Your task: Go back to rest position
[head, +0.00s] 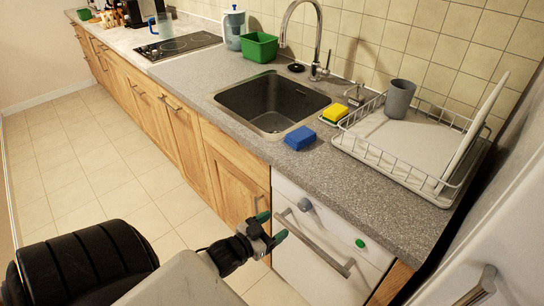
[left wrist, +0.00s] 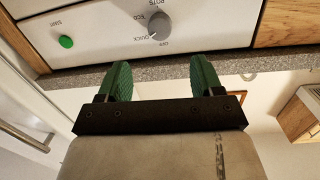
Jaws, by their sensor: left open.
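My left gripper (head: 271,227) is in front of the white dishwasher (head: 310,262), near its upper left corner, in the head view. Its green fingertips are apart and nothing is between them. In the left wrist view the two green fingers (left wrist: 155,80) are spread and empty, with the dishwasher panel, its grey dial (left wrist: 156,24) and green start button (left wrist: 66,41) beyond them. The dishwasher door looks closed. My right gripper is not in view.
The grey counter (head: 350,185) holds a sink (head: 275,100), a blue sponge (head: 300,138), a yellow sponge (head: 335,113) and a dish rack (head: 400,165) with a grey cup (head: 399,98). The dishwasher handle (head: 313,245) sticks out near my gripper. The tiled floor (head: 90,170) at left is clear.

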